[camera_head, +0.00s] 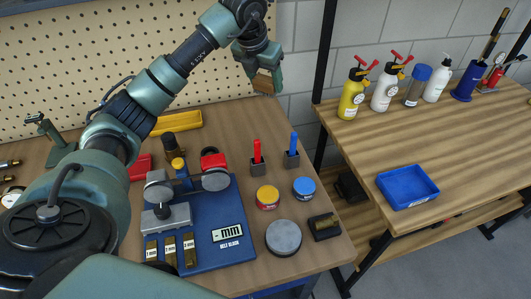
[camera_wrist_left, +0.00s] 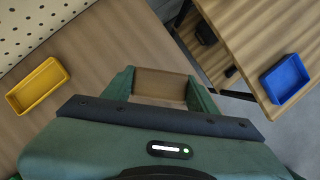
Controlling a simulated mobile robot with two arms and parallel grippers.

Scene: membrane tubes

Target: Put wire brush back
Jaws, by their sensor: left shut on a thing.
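My left gripper (camera_head: 262,84) is high at the top of the head view, in front of the wall by the back right corner of the left bench. It is shut on a brown, wood-coloured piece, apparently the wire brush (camera_head: 264,83). The left wrist view shows the same brown piece (camera_wrist_left: 161,84) between the two green fingers (camera_wrist_left: 160,90). Only part of it shows, and I cannot make out bristles. A blue holder (camera_head: 466,83) with long-handled tools stands on the right bench. My right gripper is not in view.
The left bench holds a blue gauge base (camera_head: 225,250), tins, a yellow tray (camera_head: 178,122) and red and blue tools in stands. The right bench (camera_head: 400,140) has several bottles at the back and a blue tray (camera_head: 406,187) at the front. A gap separates the benches.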

